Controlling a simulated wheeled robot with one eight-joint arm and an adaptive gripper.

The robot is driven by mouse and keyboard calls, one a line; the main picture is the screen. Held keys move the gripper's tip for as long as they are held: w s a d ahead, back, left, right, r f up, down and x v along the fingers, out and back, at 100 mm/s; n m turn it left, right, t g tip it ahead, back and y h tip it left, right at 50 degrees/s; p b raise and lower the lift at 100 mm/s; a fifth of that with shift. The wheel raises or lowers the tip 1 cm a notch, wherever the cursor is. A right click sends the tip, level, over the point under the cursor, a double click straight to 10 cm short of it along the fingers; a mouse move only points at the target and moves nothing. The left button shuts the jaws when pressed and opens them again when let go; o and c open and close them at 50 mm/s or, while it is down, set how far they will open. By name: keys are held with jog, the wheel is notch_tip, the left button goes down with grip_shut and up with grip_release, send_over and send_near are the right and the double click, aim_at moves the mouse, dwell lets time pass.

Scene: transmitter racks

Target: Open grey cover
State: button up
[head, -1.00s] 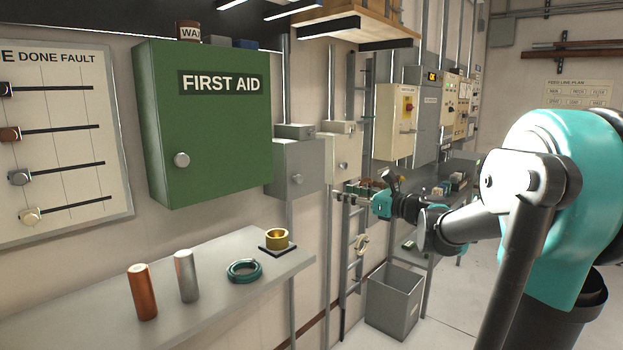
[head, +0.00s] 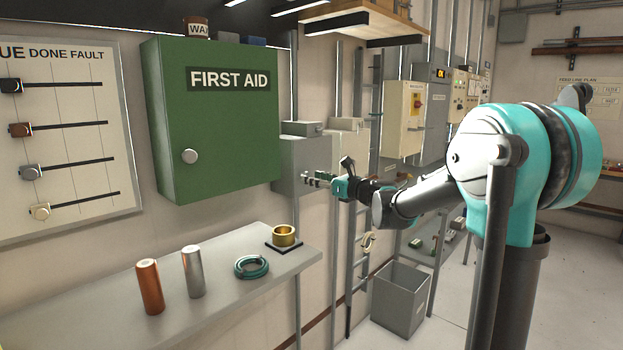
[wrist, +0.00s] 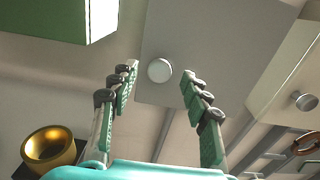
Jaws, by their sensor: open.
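The grey cover (head: 303,152) is the front of a small grey wall box, right of the green first aid cabinet. It looks shut. In the wrist view the grey cover (wrist: 205,35) fills the upper middle, with its round pale knob (wrist: 159,70) between my fingertips as seen. My gripper (head: 308,178) is open and in front of the cover, hiding the knob in the head view. In the wrist view my gripper (wrist: 158,82) has one finger on each side of the knob; I see no clear contact and cannot tell the remaining distance.
The green cabinet (head: 220,130) stands out from the wall at left. A cream box (head: 346,150) with its own knob (wrist: 304,101) is at right. A shelf (head: 225,250) below holds a brass cup (head: 284,236), a teal ring (head: 251,267) and two cylinders. A bin (head: 400,300) stands on the floor.

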jog(key=shift+x, duration=0.85)
jog(key=shift+c, duration=0.2)
grip_shut()
